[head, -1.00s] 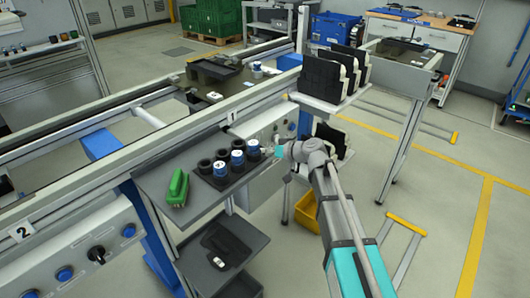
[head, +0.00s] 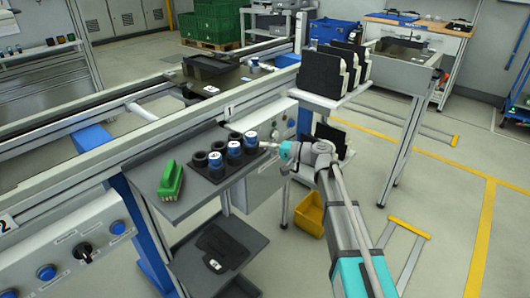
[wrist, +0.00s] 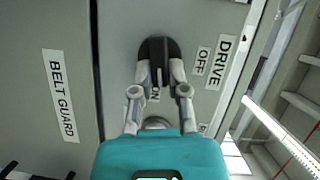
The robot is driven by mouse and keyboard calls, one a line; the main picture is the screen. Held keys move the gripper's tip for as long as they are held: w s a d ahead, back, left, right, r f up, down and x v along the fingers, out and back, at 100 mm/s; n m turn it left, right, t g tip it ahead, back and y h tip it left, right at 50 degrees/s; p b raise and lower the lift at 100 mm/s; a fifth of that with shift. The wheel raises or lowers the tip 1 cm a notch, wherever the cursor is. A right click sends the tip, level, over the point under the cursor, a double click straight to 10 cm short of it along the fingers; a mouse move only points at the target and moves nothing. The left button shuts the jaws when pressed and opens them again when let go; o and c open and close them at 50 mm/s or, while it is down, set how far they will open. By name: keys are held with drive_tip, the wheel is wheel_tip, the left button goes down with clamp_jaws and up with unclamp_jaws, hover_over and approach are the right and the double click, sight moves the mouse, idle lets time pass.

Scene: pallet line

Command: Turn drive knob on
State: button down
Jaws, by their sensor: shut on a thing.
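The drive knob (wrist: 158,50) is black and sits on a grey panel in the wrist view, beside a DRIVE label (wrist: 221,62). An OFF label (wrist: 202,61) is to its right, and a partly covered ON label (wrist: 154,94) is below it. My gripper (wrist: 160,76) is shut on the knob, one finger on each side of its grip. The grip and its pale line run roughly up and down in the picture, with the lower end towards ON. In the head view my wrist is beside the shelf; the knob cannot be made out there.
A BELT GUARD label (wrist: 61,95) is left of a panel seam. In the head view a shelf (head: 202,195) beside my arm holds a green brush (head: 171,180) and a black rack with blue-and-black cups (head: 234,151). A yellow bin (head: 310,214) stands below my wrist.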

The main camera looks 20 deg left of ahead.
drive_tip(key=shift+w+a+f+m+y+b, duration=0.1)
drive_tip(key=shift+w+a+m+y+b, duration=0.1)
drive_tip(key=shift+m+y+b, duration=0.5)
drive_tip(key=shift+m, duration=0.3)
drive_tip(key=c, duration=0.7)
unclamp_jaws()
drive_tip(key=shift+o, duration=0.3)
drive_tip(key=shift+h, duration=0.3)
drive_tip(key=shift+s+d, duration=0.15)
drive_tip(key=shift+d, duration=0.05)
drive_tip(key=d, duration=1.1)
drive_tip(key=shift+d, duration=0.3)
